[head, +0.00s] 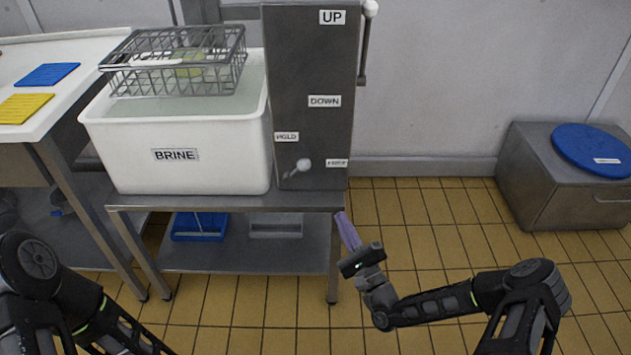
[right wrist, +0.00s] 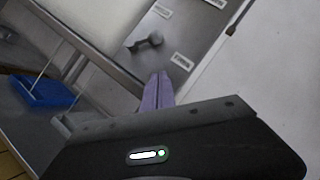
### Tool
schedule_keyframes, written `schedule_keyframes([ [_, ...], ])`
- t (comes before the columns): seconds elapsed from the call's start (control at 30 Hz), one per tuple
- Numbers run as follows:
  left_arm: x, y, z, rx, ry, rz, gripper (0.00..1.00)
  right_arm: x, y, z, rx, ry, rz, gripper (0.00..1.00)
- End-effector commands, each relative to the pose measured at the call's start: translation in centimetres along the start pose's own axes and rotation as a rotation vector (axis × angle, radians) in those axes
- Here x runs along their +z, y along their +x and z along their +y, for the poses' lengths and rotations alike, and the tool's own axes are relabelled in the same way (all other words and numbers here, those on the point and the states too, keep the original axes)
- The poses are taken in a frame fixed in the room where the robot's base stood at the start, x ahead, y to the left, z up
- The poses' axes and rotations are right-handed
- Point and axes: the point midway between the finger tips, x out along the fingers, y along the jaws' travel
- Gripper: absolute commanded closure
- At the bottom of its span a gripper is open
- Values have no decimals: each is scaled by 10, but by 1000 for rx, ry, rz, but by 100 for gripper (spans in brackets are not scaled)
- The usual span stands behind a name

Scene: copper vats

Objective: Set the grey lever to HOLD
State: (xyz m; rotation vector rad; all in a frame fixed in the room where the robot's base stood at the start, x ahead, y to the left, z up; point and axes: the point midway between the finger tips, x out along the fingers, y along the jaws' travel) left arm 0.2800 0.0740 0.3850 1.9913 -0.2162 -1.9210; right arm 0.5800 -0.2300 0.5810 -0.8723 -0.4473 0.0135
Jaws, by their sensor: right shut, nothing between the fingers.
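The grey lever (head: 304,164) is a short arm with a pale round knob, low on the front of the grey metal column (head: 310,60). Its knob points up and right, between the HOLD label (head: 286,137) at upper left and a second, hard-to-read label (head: 337,163) at right. The lever also shows in the right wrist view (right wrist: 153,41), beyond the fingertips. My right gripper (head: 346,228), with purple fingers, is shut and empty, below and right of the lever and apart from it. Its fingers show in the right wrist view (right wrist: 158,90). My left gripper is out of view.
A white BRINE vat (head: 180,175) with a wire basket (head: 180,62) stands left of the column on a metal table (head: 230,200). A long lever with a white knob (head: 370,9) is on the column's right side, near UP and DOWN labels.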

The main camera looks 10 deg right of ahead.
Motion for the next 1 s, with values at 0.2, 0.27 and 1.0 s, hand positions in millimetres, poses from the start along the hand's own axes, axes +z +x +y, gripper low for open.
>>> schedule_keyframes([
  [0.2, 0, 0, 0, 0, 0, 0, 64, 0, 0, 0, 1, 2, -1, 100],
  [0.27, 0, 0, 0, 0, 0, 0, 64, 0, 2, 0, 1, 2, -1, 100],
  [1.0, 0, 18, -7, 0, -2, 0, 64, 11, 111, 1, 1, 4, -4, 100],
])
